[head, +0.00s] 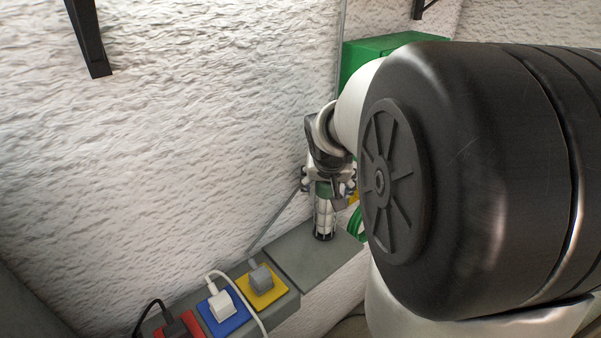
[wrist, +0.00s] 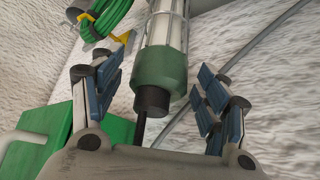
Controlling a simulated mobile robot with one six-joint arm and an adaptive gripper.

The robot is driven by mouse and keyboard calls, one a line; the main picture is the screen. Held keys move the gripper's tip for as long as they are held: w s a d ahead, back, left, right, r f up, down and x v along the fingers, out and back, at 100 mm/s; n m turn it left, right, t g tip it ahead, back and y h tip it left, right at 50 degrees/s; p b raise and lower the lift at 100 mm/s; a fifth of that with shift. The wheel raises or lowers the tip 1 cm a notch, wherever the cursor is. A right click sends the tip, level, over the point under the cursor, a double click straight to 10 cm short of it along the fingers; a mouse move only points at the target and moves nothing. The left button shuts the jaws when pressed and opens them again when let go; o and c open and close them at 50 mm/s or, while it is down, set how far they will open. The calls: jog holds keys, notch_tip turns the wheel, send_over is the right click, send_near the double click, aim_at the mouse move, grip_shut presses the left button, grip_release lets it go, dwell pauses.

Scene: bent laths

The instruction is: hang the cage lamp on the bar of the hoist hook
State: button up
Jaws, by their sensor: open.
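The cage lamp (head: 324,218) has a pale tube in a wire cage and a green collar. In the head view it is upright, its lower end at the grey ledge. In the wrist view its green collar (wrist: 160,68) and black end lie between the fingers. My gripper (head: 328,187) is at the lamp's upper end, with its fingers (wrist: 162,72) open on either side of the collar. Gaps show between the pads and the collar in the wrist view. I cannot make out the hoist hook or its bar in either view.
A grey ledge (head: 300,250) runs along the white rough wall. Red, blue (head: 222,308) and yellow (head: 263,287) sockets with plugs and cables sit at the front. A green box (head: 385,45) is behind my arm. A green cable coil (wrist: 108,14) hangs near the lamp.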

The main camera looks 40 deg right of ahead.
jog(key=p+v, duration=0.2)
jog(key=v, duration=0.8)
